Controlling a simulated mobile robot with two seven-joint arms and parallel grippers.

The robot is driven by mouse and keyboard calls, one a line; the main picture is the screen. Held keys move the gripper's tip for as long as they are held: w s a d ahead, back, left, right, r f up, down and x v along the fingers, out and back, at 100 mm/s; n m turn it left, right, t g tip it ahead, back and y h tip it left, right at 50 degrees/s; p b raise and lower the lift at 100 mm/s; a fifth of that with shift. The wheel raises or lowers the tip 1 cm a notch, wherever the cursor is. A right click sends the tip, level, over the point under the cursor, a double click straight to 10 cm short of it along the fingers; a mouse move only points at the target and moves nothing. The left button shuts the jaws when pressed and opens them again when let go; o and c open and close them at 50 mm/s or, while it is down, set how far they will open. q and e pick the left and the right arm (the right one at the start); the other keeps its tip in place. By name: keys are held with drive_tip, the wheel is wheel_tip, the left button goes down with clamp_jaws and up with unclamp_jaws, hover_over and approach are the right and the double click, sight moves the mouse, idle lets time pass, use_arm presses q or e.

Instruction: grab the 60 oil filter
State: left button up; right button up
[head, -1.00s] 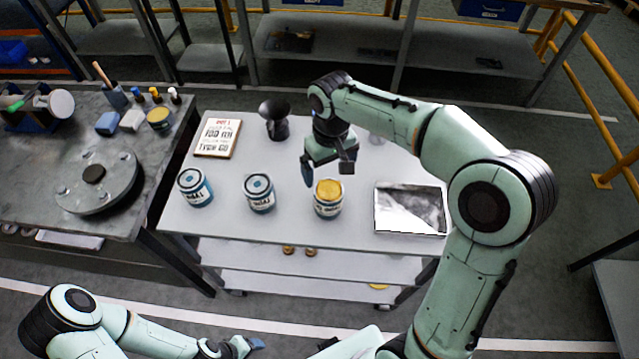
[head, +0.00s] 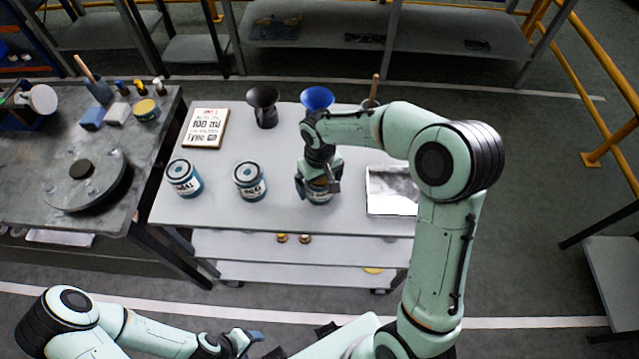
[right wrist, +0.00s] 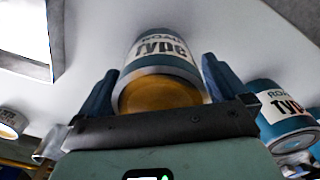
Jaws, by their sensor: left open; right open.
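Three filter-like cans stand in a row on the grey cart top (head: 225,212). The left can (head: 184,178) and middle can (head: 250,181) have blue-and-white sides and dark-ringed tops. The right can (head: 320,197) is mostly hidden under my right gripper (head: 318,186). In the right wrist view this can (right wrist: 160,75) has a gold end and a label reading "type"; no number is readable. It stands between my right gripper's open fingers (right wrist: 160,80), with no clear grip on it. My left gripper (head: 248,341) is open, low in front of the cart, away from the cans.
A sign (head: 205,127), a black funnel (head: 263,106), a blue funnel (head: 317,98) and a shiny tray (head: 392,190) are on the cart. A dark workbench (head: 60,150) stands left. The cart's front strip is clear.

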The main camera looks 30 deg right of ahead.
drive_tip(key=c, duration=1.3)
